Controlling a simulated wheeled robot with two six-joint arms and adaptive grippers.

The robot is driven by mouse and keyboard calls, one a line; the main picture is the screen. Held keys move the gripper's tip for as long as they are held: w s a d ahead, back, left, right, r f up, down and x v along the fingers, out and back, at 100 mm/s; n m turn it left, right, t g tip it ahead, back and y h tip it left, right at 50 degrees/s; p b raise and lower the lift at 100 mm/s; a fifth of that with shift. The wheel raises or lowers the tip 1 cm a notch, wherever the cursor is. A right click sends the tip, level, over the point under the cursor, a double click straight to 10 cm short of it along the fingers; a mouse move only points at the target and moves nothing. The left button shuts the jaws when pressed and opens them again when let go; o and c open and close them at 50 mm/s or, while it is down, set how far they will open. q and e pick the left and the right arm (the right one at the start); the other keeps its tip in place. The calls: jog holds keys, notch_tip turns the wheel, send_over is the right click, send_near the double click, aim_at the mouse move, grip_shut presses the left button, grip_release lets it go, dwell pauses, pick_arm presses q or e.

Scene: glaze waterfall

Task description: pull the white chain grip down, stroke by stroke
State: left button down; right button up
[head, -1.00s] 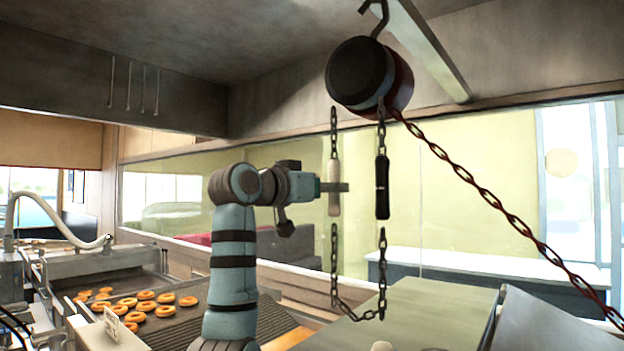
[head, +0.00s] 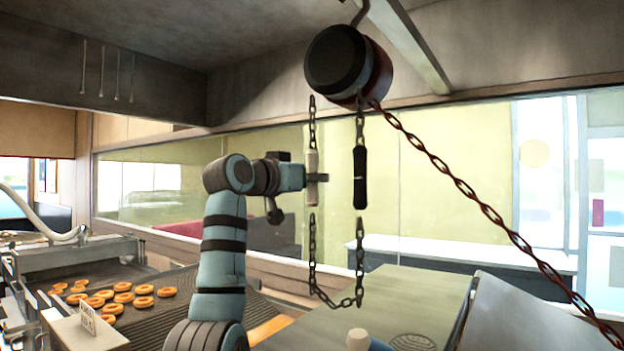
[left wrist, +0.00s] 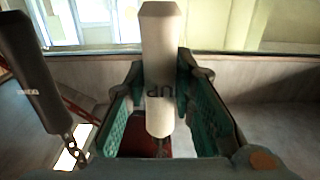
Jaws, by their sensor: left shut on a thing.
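The white chain grip (head: 311,188) hangs upright on the left strand of a chain below a dark round hoist (head: 338,64). My left gripper (head: 314,178) is shut on the white grip around its middle. In the left wrist view the white grip (left wrist: 162,70) stands between the green-padded fingers of my left gripper (left wrist: 160,100), with part of some lettering showing. The black chain grip (head: 360,178) hangs on the right strand, apart from the gripper. It also shows at the left of the left wrist view (left wrist: 32,75). My right gripper is not in view.
A loose chain loop (head: 335,300) hangs below both grips. A reddish chain (head: 450,175) slants from the hoist to the lower right. Several doughnuts (head: 112,298) lie on a conveyor at lower left. A grey-green surface (head: 390,300) lies below the chains.

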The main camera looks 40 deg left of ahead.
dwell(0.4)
pick_arm(q)
notch_tip(320, 180, down, 18)
jog(key=b, duration=1.4)
jog(key=shift+r, duration=0.35)
notch_tip(320, 180, up, 15)
jog(key=p, duration=1.4)
notch_tip(320, 180, up, 2)
jog(key=shift+r, duration=0.35)
